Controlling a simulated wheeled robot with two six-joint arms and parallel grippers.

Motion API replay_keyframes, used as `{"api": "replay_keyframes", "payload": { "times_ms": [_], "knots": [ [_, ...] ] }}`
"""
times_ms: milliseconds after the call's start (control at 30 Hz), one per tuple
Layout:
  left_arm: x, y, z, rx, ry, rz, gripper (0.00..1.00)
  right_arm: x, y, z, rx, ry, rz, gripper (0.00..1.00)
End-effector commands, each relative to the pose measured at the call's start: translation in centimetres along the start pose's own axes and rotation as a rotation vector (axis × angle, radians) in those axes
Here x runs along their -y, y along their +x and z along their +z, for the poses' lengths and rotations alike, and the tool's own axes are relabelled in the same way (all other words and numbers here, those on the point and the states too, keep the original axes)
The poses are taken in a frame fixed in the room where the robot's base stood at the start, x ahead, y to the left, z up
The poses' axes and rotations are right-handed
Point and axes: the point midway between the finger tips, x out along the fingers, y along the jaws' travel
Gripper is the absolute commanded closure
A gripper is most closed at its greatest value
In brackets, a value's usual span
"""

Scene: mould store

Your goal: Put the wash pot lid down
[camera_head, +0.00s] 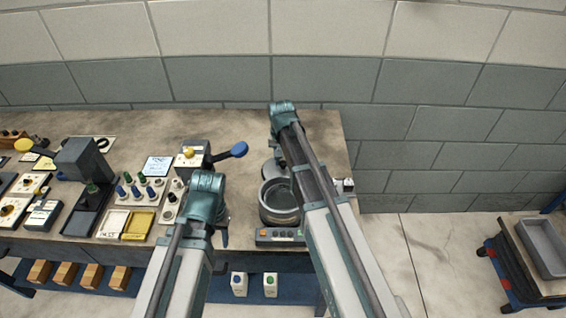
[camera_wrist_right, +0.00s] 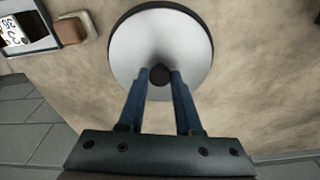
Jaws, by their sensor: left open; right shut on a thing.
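The wash pot lid (camera_wrist_right: 140,50) is a pale grey disc with a dark rim and a black knob (camera_wrist_right: 160,75). My right gripper (camera_wrist_right: 160,82) is shut on the knob, with the lid over the brown worktop. I cannot tell whether the lid touches the worktop. In the head view part of the lid (camera_head: 270,168) shows just behind the wash pot, beside my right arm. The wash pot (camera_head: 278,212) is a grey round vessel, open at the top, on a base with coloured buttons. My left gripper (camera_head: 224,238) is open near the worktop's front edge, mostly hidden by its arm.
A clamp-like device with a blue-knobbed lever (camera_head: 238,150) stands left of the pot. Racks of small bottles (camera_head: 140,188) and trays fill the worktop's left. A small box (camera_head: 346,185) sits near its right edge. Bare worktop (camera_head: 325,130) lies at the back right.

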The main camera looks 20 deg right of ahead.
Motion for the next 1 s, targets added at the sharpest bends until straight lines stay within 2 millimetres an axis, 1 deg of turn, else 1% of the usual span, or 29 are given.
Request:
{"api": "replay_keyframes", "payload": {
  "times_ms": [167, 200, 333, 367, 633, 767, 867, 1000],
  "knots": [
    [0.0, 0.5, 0.0, 0.000, 0.000, 0.000, 0.50, 0.0, 0.5, 0.1, 0.000, 0.000, 0.000, 1.00],
    [0.0, 0.3, 0.0, 0.000, 0.000, 0.000, 0.50, 0.0, 0.3, 0.0, 0.000, 0.000, 0.000, 0.61],
    [0.0, 0.3, 0.0, 0.000, 0.000, 0.000, 0.50, 0.0, 0.3, 0.0, 0.000, 0.000, 0.000, 0.38],
    [0.0, 0.3, 0.0, 0.000, 0.000, 0.000, 0.50, 0.0, 0.3, 0.0, 0.000, 0.000, 0.000, 0.37],
    [0.0, 0.2, 0.0, 0.000, 0.000, 0.000, 0.50, 0.0, 0.2, 0.0, 0.000, 0.000, 0.000, 0.37],
    [0.0, -0.1, 0.0, 0.000, 0.000, 0.000, 0.50, 0.0, -0.1, 0.0, 0.000, 0.000, 0.000, 0.37],
    [0.1, -0.7, 0.0, 0.000, 0.000, 0.000, 0.50, 0.0, -0.7, 0.0, 0.000, 0.000, 0.000, 0.37],
    [0.2, -2.1, 0.1, 0.000, 0.000, 0.000, 0.50, 0.0, -2.1, 0.0, 0.000, 0.000, 0.000, 0.37]
  ]
}}
